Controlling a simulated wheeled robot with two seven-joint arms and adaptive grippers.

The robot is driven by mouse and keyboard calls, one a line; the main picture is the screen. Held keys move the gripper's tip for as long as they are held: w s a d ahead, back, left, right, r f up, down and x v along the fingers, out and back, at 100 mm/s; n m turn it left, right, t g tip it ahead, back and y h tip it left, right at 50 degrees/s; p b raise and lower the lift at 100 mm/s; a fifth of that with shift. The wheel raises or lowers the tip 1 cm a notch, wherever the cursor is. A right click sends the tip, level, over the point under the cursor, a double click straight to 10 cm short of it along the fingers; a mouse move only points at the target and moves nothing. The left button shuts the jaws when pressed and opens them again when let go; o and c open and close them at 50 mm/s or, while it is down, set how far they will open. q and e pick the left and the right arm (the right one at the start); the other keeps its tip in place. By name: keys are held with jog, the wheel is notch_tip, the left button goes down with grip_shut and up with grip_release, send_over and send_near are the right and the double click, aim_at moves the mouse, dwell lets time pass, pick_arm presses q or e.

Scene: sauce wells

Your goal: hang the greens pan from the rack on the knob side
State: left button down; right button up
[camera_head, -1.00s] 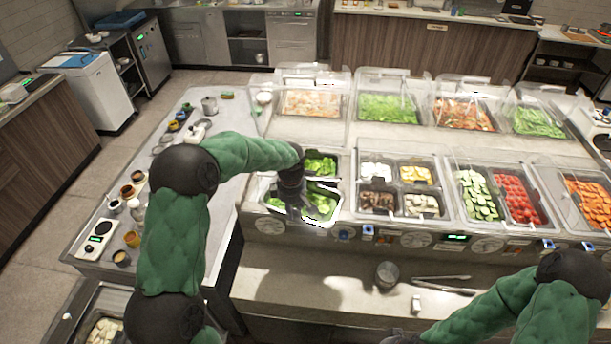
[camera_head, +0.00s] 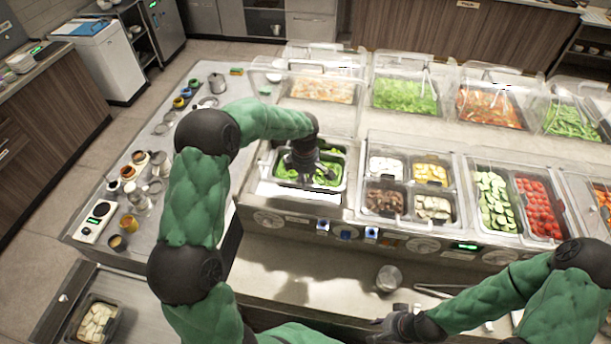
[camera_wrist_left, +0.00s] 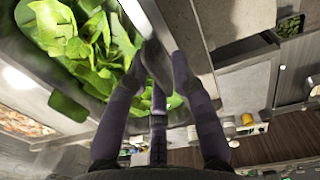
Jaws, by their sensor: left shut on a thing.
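The greens pan (camera_head: 341,183), a dark-rimmed pan of leafy greens, sits at the left end of the long counter's near row, at its well. My left gripper (camera_head: 303,172) reaches down over it and is shut on its rim. In the left wrist view the fingers (camera_wrist_left: 155,90) straddle the pan's wall (camera_wrist_left: 148,22), with greens to the left. Whether the pan rests on the rack or hangs free is hard to tell. The knob side (camera_head: 350,226) is the counter's near face. My right gripper (camera_head: 388,328) is low at the near ledge; its fingers are too small to read.
A metal cup (camera_head: 389,278) stands on the near ledge. Jars and a scale (camera_head: 97,222) stand on the left table.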

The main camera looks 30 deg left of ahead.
pick_arm(q)
jog(key=shift+f+b, duration=0.3)
jog(key=shift+f, duration=1)
notch_tip(320, 180, down, 7)
jog(key=b, duration=0.6)
jog(key=shift+b, duration=0.3)
jog(key=shift+f+b, duration=0.5)
jog(key=shift+b, duration=0.1)
jog(key=c, duration=1)
grip_release()
jog(key=shift+f, duration=0.1)
